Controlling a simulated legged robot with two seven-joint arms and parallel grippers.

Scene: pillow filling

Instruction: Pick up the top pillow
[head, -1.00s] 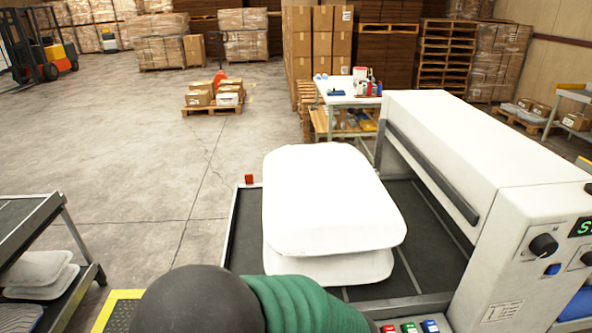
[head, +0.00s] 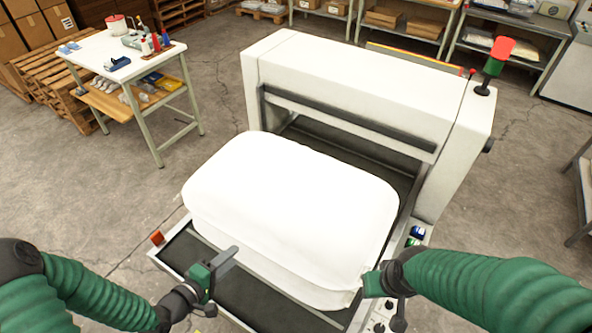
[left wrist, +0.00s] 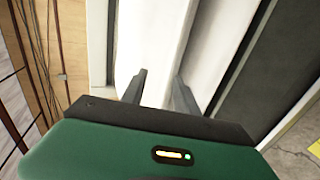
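Two white pillows lie stacked on the dark bed of the white machine. The top pillow (head: 290,195) covers most of the lower pillow (head: 275,268), whose side shows along the near edge. My left gripper (head: 227,262) is at the near left side of the stack, its fingers apart. In the left wrist view its fingers (left wrist: 159,82) are open, with white surfaces (left wrist: 150,35) ahead; I cannot tell whether they touch. My right gripper (head: 368,284) is at the stack's near right corner. Its fingers are mostly hidden, so its opening is unclear.
The white machine housing (head: 350,95) stands just behind the pillows, with a red and green signal lamp (head: 497,55) on top. Coloured buttons (head: 416,235) line the bed's right edge. A work table (head: 130,50) with bottles stands at back left. Open floor lies between.

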